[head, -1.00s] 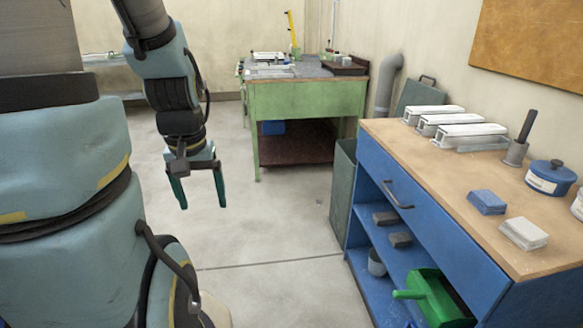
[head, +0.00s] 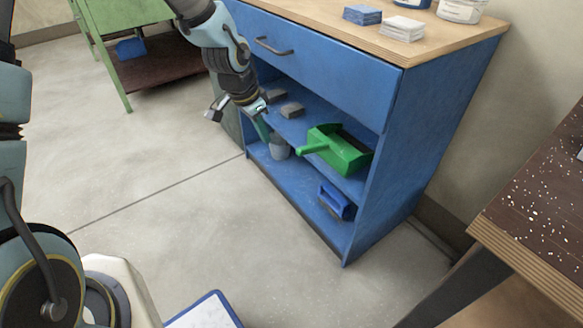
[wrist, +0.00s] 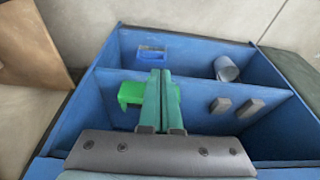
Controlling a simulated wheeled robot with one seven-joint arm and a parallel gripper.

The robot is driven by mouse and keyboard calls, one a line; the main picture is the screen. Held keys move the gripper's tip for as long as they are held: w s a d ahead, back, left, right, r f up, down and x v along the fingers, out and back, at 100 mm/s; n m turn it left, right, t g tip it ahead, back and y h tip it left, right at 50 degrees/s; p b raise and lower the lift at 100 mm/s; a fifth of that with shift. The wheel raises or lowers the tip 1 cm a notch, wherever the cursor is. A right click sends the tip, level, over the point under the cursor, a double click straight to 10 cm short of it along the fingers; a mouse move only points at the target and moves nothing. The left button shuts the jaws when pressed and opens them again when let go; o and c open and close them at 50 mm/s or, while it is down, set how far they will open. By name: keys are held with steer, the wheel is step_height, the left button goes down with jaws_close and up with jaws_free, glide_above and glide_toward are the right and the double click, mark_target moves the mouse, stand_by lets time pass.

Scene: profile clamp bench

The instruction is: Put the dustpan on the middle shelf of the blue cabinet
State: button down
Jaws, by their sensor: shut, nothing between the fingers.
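The green dustpan (head: 338,150) lies on the middle shelf (head: 290,127) of the blue cabinet (head: 415,145), below the drawer. Its handle points left and sticks out past the shelf's front edge. My gripper (head: 268,136) is shut and empty, in front of the cabinet's open side, left of the dustpan handle. In the wrist view my gripper's two teal fingers (wrist: 159,75) are together and cover part of the dustpan (wrist: 130,92). I cannot tell whether the fingers touch anything.
Two grey blocks (head: 291,110) sit left on the same shelf. A speckled dark table (head: 530,200) is at right.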

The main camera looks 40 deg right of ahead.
mark_target(314, 145)
steer(key=s+d+f+b, duration=0.1)
steer(key=d+f, duration=0.7)
steer(key=f, duration=0.2)
steer(key=shift+f, duration=0.2)
steer(key=shift+s, duration=0.15)
steer(key=d, duration=0.8)
steer(key=shift+s+b, duration=0.2)
steer(key=shift+b, duration=0.2)
